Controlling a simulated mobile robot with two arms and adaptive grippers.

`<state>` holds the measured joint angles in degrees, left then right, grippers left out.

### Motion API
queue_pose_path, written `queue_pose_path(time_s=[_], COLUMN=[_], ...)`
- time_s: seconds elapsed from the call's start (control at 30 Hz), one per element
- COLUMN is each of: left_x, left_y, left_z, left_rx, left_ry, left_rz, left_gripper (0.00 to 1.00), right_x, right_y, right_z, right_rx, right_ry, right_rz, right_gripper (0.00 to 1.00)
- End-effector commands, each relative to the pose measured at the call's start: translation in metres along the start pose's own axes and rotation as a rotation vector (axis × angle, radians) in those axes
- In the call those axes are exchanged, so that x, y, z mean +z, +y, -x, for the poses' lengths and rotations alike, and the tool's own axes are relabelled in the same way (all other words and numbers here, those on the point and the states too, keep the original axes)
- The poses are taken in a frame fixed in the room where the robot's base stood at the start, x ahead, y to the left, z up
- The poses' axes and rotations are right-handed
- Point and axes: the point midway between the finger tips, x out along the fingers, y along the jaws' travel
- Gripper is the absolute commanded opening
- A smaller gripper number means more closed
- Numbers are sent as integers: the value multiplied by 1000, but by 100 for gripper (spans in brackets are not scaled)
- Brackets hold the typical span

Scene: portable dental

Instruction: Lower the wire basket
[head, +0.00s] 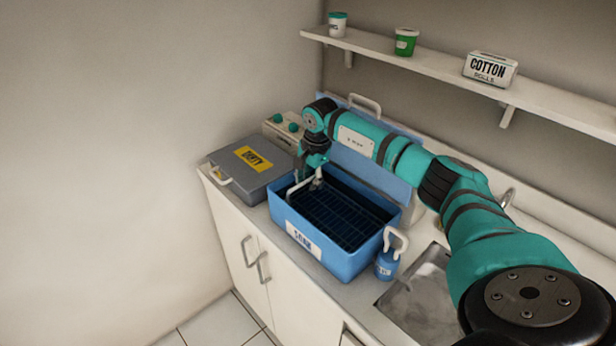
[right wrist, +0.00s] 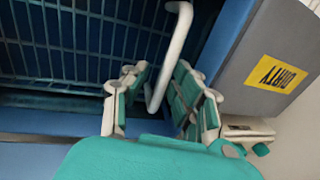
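The dark wire basket (head: 335,218) sits inside the blue tub (head: 345,262), below its rim. Its mesh also shows in the right wrist view (right wrist: 85,45). A white handle (head: 302,187) rises at the basket's left end. My right gripper (head: 314,180) is over that end, pointing down. In the right wrist view the white handle (right wrist: 171,62) passes between its two green-and-white fingers (right wrist: 160,88), with gaps showing beside the bar, so the gripper looks open around it. How deep the basket's bottom lies is hidden. My left gripper is not in view.
A grey box with a yellow "DIRTY" label (head: 240,180) stands left of the tub, close to it. A blue bottle (head: 386,264) and a metal sink (head: 425,300) are to the right. The tub's blue lid (head: 365,165) stands behind; a shelf (head: 440,62) runs above.

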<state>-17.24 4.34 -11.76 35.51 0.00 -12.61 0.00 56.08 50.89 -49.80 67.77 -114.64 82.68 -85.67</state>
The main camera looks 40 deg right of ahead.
Motion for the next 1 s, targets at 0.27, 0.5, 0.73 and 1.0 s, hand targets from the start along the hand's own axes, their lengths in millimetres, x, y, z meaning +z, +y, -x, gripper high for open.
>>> queue_pose_path(time_s=[0.27,0.5,0.73,1.0], left_x=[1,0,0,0], left_y=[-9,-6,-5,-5], left_z=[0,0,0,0], left_rx=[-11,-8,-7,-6], left_ry=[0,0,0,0], left_rz=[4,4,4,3], left_gripper=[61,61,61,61], right_x=[-1,-2,-2,-1], right_y=[-2,-4,-4,-2], right_z=[3,26,76,116], right_rx=[-9,-14,-13,-9], right_ry=[0,2,1,0], right_rz=[-2,-2,-1,-1], right_gripper=[34,34,34,34])
